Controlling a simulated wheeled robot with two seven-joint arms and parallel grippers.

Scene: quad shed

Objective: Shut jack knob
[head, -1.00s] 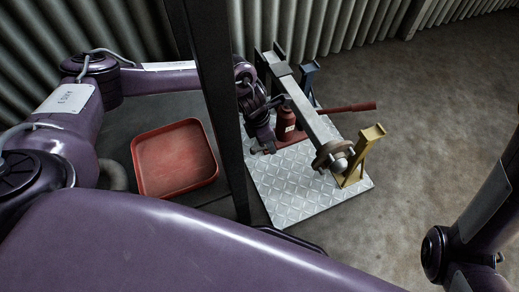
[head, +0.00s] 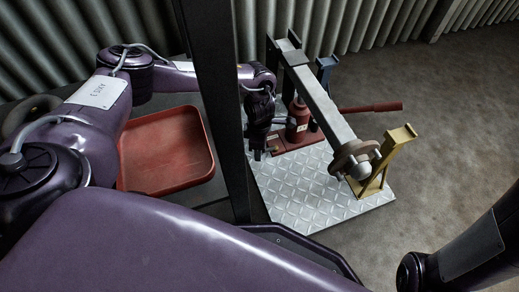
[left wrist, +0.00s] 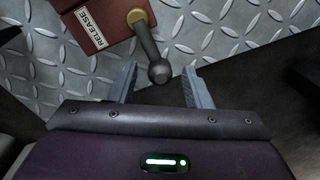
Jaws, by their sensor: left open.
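The red jack (head: 298,118) stands upright on a tread plate, its long red handle (head: 370,107) pointing right. In the left wrist view its red base carries a RELEASE label (left wrist: 93,24). Beside the label, the jack knob (left wrist: 150,45) is a dark lever with a ball end, on a brass collar. My left gripper (head: 264,155) points down just left of the jack. It is open in the left wrist view (left wrist: 160,69), with the ball end appearing between its fingertips. Neither finger visibly touches it. My right arm shows at lower right; its gripper is out of view.
A grey beam (head: 325,108) with a round hub (head: 354,160) spans above the plate (head: 300,200). A yellow stand (head: 388,155) is at the hub, and a blue stand (head: 325,72) behind. A red tray (head: 165,150) lies left of a dark post (head: 222,110).

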